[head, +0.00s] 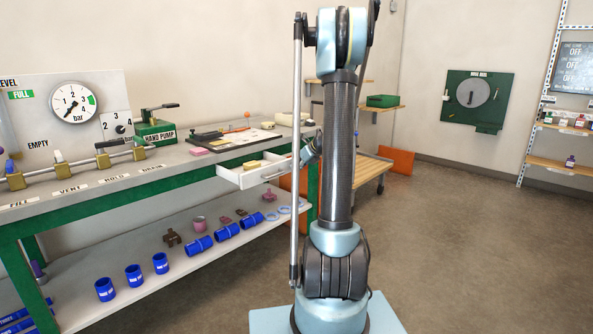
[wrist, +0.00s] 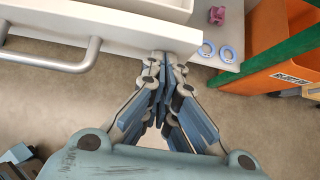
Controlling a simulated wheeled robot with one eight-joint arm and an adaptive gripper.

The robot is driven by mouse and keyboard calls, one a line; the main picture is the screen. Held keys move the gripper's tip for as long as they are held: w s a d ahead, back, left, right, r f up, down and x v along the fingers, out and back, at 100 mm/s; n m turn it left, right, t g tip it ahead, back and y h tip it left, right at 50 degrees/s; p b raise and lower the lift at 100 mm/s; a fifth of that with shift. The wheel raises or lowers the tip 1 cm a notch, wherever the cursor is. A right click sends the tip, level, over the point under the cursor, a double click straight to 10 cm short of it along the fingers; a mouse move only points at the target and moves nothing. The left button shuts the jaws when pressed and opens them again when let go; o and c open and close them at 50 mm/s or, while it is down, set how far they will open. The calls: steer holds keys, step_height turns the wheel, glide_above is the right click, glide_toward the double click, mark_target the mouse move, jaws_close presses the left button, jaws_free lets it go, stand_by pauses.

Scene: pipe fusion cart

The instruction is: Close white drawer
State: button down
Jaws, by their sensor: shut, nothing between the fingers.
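The white drawer (head: 262,178) stands pulled out of the green-framed bench in the head view, with small yellowish items inside. In the wrist view its white front (wrist: 95,27) crosses the top, with a grey bar handle (wrist: 52,60) at the left. My gripper (wrist: 163,60) is shut and empty. Its fingertips are at the right part of the drawer front, to the right of the handle. I cannot tell whether they touch it. In the head view my gripper is mostly hidden behind my arm, just right of the drawer.
The bench top (head: 175,158) carries a gauge panel, valves and a green hand pump (head: 155,130). A lower shelf (head: 135,285) holds several blue fittings. An orange bin (wrist: 285,68) stands to the right in the wrist view. The floor (head: 470,230) on the right is clear.

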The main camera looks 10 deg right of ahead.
mark_target(264, 161)
steer(key=w+a, duration=0.3)
steer(key=w, duration=0.2)
steer(key=w+a, duration=0.4)
steer(key=w, duration=0.1)
steer(key=w+a, duration=0.4)
steer(key=w, duration=0.1)
steer(key=shift+w+a, duration=0.2)
steer(key=shift+w, duration=0.15)
steer(key=shift+w+a+r, duration=0.1)
steer(key=shift+w+a, duration=0.05)
steer(key=shift+w, duration=0.05)
steer(key=shift+w, duration=0.1)
